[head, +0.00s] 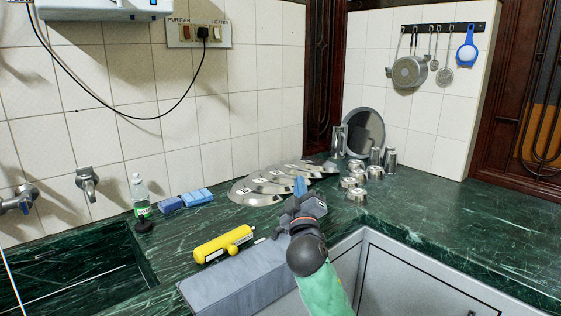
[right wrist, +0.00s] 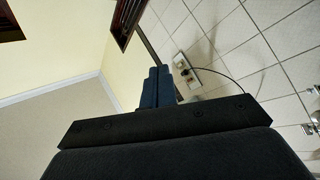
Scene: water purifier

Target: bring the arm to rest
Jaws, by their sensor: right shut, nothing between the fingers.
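My right gripper (head: 299,187) stands above the counter corner in the head view, its blue fingers pointing up and together. It is shut and empty. In the right wrist view the closed fingers (right wrist: 158,88) point toward the upper wall, with nothing between them. My right arm comes up from the bottom of the head view. The purifier (head: 100,8) hangs on the tiled wall at the top left, only its lower part in view. The socket panel (head: 198,34) beside it has a black plug in it. My left gripper is not in view.
A green marble counter (head: 440,226) carries metal plates (head: 266,186) and several steel cups (head: 357,181) behind my gripper. A yellow cylinder (head: 222,244), blue sponges (head: 187,200) and a green bottle (head: 139,195) lie or stand left, near the sink (head: 75,268). The right counter is clear.

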